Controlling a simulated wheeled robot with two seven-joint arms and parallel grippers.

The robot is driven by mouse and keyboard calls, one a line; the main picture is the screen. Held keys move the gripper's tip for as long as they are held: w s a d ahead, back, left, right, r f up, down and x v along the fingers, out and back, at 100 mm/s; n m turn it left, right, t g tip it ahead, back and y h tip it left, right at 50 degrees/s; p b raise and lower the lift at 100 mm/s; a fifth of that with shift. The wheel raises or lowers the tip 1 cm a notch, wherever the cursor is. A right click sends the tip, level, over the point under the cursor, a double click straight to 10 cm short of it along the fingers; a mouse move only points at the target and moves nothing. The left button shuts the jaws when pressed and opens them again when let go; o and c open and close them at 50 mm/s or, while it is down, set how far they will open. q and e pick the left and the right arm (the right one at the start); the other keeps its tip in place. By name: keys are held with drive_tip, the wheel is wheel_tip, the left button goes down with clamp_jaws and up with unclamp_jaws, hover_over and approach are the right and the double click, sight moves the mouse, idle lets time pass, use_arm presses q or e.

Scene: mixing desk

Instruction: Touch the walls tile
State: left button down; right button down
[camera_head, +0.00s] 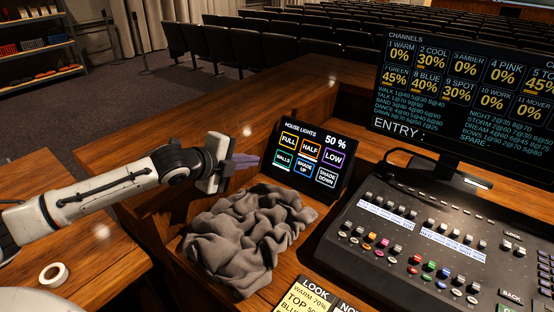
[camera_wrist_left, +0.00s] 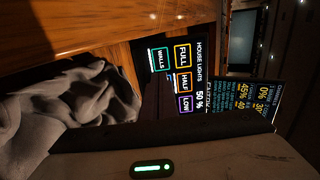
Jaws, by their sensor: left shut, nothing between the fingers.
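The walls tile (camera_head: 284,159) is a green-outlined tile at the lower left of the black house lights panel (camera_head: 316,158), which reads 50 %. In the left wrist view the walls tile (camera_wrist_left: 161,59) shows turned on its side and unobstructed. My left gripper (camera_head: 250,160) is shut and empty, just left of the panel with its fingertips pointing at the walls tile. A small gap seems to separate tips and tile; the exact distance is hard to tell. My right gripper is not in view.
A crumpled grey cloth (camera_head: 245,235) lies below my left gripper, in front of the panel. A mixing console (camera_head: 430,250) and a monitor (camera_head: 470,80) stand to the right. A tape roll (camera_head: 53,274) lies on the wooden surface at left.

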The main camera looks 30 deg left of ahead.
sight(284, 157)
use_arm(q)
drive_tip(key=x, duration=1.3)
drive_tip(key=shift+d, duration=0.2)
drive_tip(key=shift+w+f+b, duration=0.3)
drive_tip(key=shift+w+b, duration=0.05)
drive_tip(key=shift+b, duration=0.25)
drive_tip(key=shift+r+b, duration=0.15)
drive_tip(key=shift+b, duration=0.15)
drive_tip(key=shift+d+r, duration=0.1)
drive_tip(key=shift+r, duration=0.1)
